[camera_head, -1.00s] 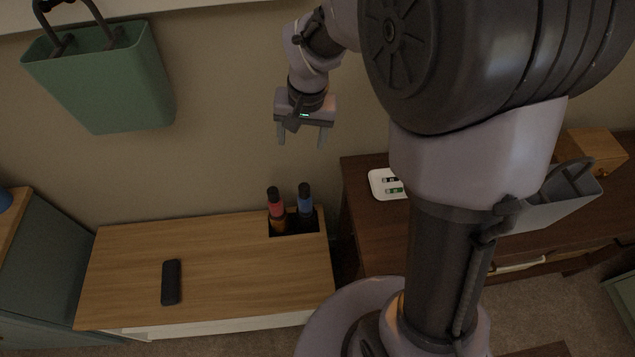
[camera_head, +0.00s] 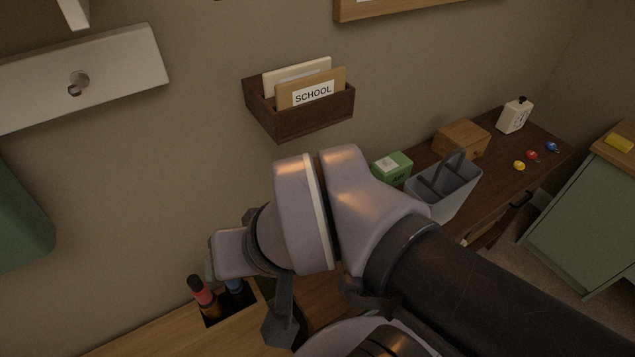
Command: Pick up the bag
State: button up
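A green box (camera_head: 392,167), a wooden box (camera_head: 461,139) and several small items share the dark table (camera_head: 500,187). Two bottles stand in a wooden cabinet's (camera_head: 150,337) recess. A wall letter holder (camera_head: 310,115) and a white hook board (camera_head: 120,75) are above.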

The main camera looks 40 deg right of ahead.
aim_at(444, 185)
jog(key=z, duration=2.15)
